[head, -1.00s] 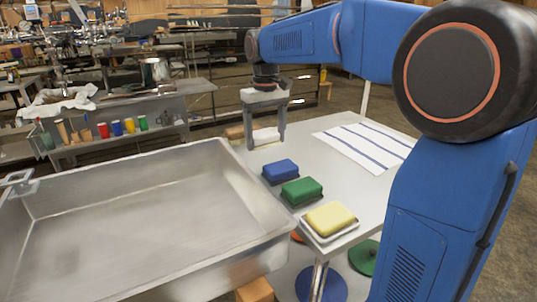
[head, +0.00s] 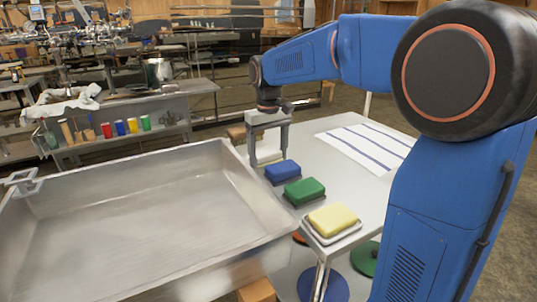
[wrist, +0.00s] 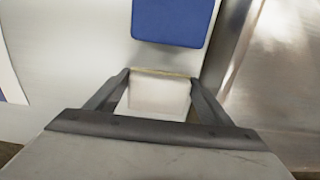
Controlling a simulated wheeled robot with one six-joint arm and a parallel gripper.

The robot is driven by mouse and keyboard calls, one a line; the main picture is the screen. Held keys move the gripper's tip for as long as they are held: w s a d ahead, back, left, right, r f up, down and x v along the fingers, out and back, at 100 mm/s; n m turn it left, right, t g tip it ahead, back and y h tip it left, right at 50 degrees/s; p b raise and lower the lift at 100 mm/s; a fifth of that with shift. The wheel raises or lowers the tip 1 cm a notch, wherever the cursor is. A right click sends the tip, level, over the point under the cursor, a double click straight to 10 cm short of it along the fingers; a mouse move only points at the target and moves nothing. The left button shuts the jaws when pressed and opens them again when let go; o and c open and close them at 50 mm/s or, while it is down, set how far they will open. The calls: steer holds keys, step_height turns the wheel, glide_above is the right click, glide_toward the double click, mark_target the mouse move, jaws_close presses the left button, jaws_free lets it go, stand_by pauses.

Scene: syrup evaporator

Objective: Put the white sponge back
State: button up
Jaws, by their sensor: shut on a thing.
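My gripper (head: 268,163) is shut on the white sponge (wrist: 160,94), with a finger on each side of it in the wrist view. In the head view the white sponge (head: 268,157) shows pale between the fingers, low over the table, just behind the blue sponge. I cannot tell whether it touches the table. The blue sponge (head: 283,171) lies in front of my gripper; it also shows at the top of the wrist view (wrist: 173,20). The green sponge (head: 304,191) and the yellow sponge (head: 332,219) continue the row toward the near side.
The yellow sponge sits on a white tray (head: 308,234). A large metal pan (head: 140,225) stands left of the table (head: 345,185). A striped cloth (head: 366,146) lies at the right. A brown block (head: 237,133) is behind my gripper. Bare tabletop lies between sponges and cloth.

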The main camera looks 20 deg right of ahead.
mark_target(269, 153)
steer(key=shift+f, duration=0.25)
steer(key=shift+s+f, duration=0.15)
steer(key=shift+f, duration=0.2)
steer(key=o, duration=1)
steer(key=shift+d, duration=0.1)
steer(key=shift+r, duration=0.4)
step_height(269, 153, up, 13)
steer(key=shift+f, duration=0.15)
